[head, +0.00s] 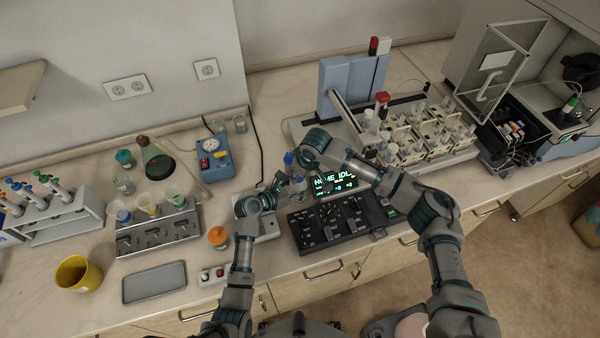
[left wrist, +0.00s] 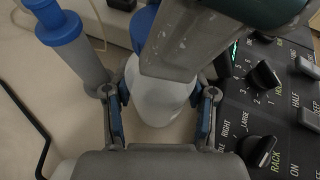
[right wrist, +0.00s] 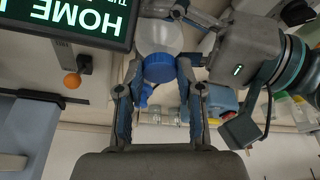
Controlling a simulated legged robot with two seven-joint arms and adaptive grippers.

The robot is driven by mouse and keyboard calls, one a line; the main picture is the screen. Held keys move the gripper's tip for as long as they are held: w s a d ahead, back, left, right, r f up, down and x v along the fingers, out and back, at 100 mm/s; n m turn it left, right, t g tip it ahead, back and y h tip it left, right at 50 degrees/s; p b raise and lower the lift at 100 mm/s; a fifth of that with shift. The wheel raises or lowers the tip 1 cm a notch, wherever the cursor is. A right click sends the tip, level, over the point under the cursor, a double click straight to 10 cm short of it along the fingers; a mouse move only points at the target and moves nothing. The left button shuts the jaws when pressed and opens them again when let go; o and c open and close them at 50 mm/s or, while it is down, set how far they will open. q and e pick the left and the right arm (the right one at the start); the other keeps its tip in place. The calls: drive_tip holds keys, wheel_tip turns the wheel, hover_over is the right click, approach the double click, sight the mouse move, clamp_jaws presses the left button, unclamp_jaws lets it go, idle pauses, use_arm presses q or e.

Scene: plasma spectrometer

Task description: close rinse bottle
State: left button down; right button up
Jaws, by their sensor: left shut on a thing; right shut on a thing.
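The rinse bottle (left wrist: 158,100), a translucent white body, sits between the fingers of my left gripper (left wrist: 160,108). My left gripper is shut on it. A blue cap (right wrist: 160,68) lies between the fingertips of my right gripper (right wrist: 160,88), which is shut on it. In the right wrist view the cap lines up with the bottle body (right wrist: 158,36) and seems to meet it; whether it is seated cannot be told. In the head view both grippers meet above the bench, left (head: 277,192) and right (head: 301,160), and largely hide the bottle.
A black control panel with knobs (head: 335,222) and a lit display (head: 340,180) stand close to the grippers. An orange-capped bottle (head: 218,237) stands left of my left arm. The sampler rack (head: 410,140) is at right. A grey tray (head: 154,282) lies at left.

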drive_tip(key=shift+f, duration=0.1)
drive_tip(key=m, duration=0.3)
drive_tip(key=shift+s+a+h, duration=0.1)
drive_tip(key=shift+a+h, duration=0.1)
drive_tip(key=shift+h, duration=0.2)
drive_tip(key=m+h, duration=0.1)
drive_tip(key=m, duration=0.2)
drive_tip(key=shift+m+t, duration=0.4)
drive_tip(key=o, duration=0.7)
drive_tip(key=shift+r, duration=2.25)
